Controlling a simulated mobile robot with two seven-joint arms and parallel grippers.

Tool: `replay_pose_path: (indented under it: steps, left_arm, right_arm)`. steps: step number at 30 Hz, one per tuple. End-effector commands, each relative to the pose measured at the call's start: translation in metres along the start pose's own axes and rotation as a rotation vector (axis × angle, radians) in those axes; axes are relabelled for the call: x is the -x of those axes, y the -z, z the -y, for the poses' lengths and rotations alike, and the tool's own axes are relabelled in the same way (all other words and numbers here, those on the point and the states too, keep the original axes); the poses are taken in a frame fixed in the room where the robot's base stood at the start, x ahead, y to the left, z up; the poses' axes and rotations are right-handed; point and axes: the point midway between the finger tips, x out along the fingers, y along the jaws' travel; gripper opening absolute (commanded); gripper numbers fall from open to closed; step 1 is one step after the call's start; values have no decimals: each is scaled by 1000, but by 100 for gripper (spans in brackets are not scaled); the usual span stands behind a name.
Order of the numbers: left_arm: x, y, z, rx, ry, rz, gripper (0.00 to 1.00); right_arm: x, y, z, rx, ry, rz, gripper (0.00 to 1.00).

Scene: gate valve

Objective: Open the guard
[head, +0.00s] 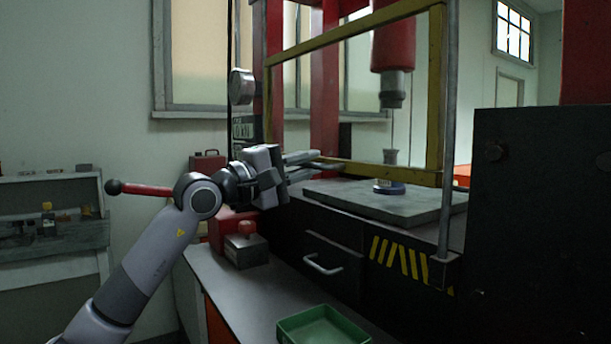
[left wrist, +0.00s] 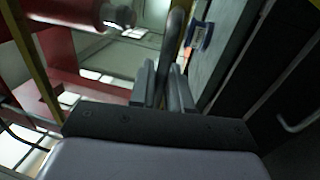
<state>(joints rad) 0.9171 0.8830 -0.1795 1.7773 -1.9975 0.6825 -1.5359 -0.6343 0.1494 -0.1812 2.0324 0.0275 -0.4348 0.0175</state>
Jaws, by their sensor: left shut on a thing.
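The guard (head: 436,95) is a yellow-framed clear panel standing upright across the front of the press in the head view. Its lower bar runs just above the press bed. My left gripper (head: 316,160) reaches in from the left to the guard's lower bar. In the left wrist view my left gripper (left wrist: 170,82) is shut on a grey rounded bar, the guard's handle (left wrist: 177,32), which runs between its fingers. The fingers hide part of the handle. My right gripper is in neither view.
The red press ram (head: 393,48) hangs behind the guard, above a grey bed plate (head: 330,196) bearing a small blue-rimmed part (head: 389,187). A red-topped box (head: 246,244) and green tray (head: 322,327) sit on the lower bench. A drawer handle (head: 322,266) juts out below.

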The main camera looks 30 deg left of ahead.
Motion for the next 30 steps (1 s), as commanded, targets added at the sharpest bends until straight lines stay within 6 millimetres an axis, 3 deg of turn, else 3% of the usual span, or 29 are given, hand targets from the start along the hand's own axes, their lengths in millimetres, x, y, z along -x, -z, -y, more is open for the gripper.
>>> replay_pose_path:
  steps: [1,3,9,15,22,30]
  left_arm:
    - [-4,1,-30,-2,-9,-2,0]
    - [-8,1,-49,-2,-9,-2,0]
    - [-17,1,-98,-2,-8,-2,0]
    - [-24,1,-134,-2,-6,-2,0]
    - [-28,1,-157,-1,-5,-2,0]
    - [-30,1,-163,-1,-4,-2,0]
  right_arm:
    - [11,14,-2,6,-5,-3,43]
    - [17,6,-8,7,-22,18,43]
    - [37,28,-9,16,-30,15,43]
    - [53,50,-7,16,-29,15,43]
    - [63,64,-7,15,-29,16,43]
    - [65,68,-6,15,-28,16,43]
